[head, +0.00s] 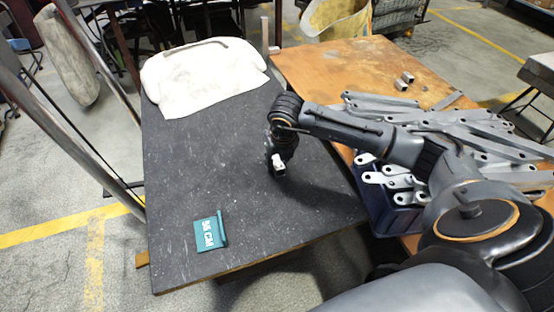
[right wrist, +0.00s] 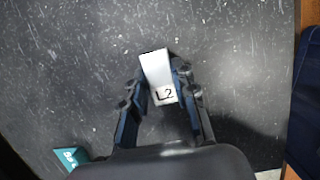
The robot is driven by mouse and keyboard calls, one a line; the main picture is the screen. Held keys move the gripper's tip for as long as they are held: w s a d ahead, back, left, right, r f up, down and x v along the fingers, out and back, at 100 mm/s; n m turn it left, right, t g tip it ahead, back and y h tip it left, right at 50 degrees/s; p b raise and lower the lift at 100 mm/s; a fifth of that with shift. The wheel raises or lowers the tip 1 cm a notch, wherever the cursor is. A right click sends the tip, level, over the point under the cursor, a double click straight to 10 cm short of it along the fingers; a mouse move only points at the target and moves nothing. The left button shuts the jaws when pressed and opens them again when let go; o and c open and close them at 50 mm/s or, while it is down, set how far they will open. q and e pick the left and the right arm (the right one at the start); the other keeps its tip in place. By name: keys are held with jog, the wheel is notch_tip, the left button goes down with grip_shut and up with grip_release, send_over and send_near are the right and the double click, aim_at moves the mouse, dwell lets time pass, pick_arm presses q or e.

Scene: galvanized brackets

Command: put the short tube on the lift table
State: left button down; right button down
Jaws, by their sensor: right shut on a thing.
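The short tube (right wrist: 158,72) is light grey and square-edged, with a label that looks like "L2". In the right wrist view it sits between the fingers of my right gripper (right wrist: 160,92), which is shut on it. In the head view my right gripper (head: 279,168) points down over the right part of the dark lift table (head: 200,160), with a bit of the tube (head: 278,159) showing. I cannot tell whether the tube touches the tabletop. My left gripper is not in view.
A white cloth (head: 200,75) lies at the table's back. A teal sign (head: 209,234) stands near its front left. The dark table's middle is clear.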

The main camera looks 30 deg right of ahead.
aim_at(277, 161)
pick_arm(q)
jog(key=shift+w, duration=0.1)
pick_arm(e)
jog(key=c, duration=1.1)
grip_release()
jog(key=shift+o, duration=0.2)
jog(key=p+v, duration=0.1)
jog(key=v, duration=0.2)
jog(key=shift+w+r, duration=0.1)
jog(key=shift+r, duration=0.05)
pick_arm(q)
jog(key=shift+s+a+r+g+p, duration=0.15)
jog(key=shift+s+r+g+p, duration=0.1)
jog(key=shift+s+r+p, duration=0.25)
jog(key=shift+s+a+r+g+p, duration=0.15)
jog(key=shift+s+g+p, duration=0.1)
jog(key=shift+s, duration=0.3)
pick_arm(e)
jog(key=v, duration=0.9)
